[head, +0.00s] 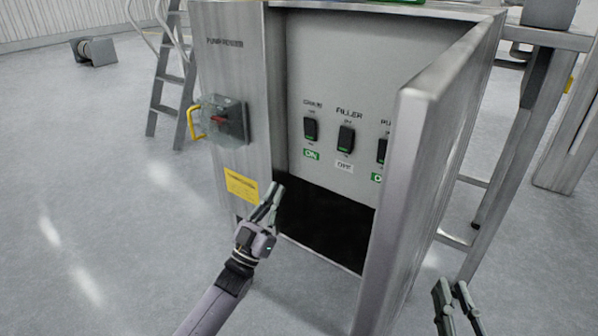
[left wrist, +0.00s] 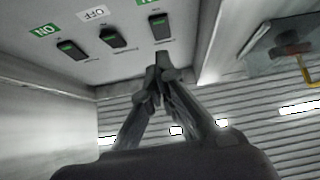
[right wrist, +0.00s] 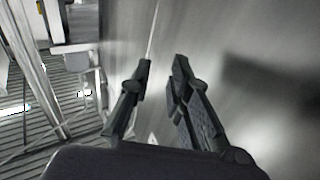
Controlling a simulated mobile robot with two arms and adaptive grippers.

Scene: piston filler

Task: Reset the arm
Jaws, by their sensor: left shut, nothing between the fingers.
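My left gripper (head: 274,190) is in front of the open control cabinet (head: 226,100), below its switch panel. Its fingers are closed together and empty; they also show in the left wrist view (left wrist: 161,60), pointing toward the panel. The panel carries a left switch (head: 311,129) with a green ON label, a filler switch (head: 345,139) with a white OFF label, and a right switch (head: 382,150) partly hidden by the door. My right gripper (head: 451,287) is right of the door, fingers apart and empty, also in the right wrist view (right wrist: 163,62).
The open cabinet door (head: 425,160) stands between my two grippers. Metal legs (head: 505,150) are at right.

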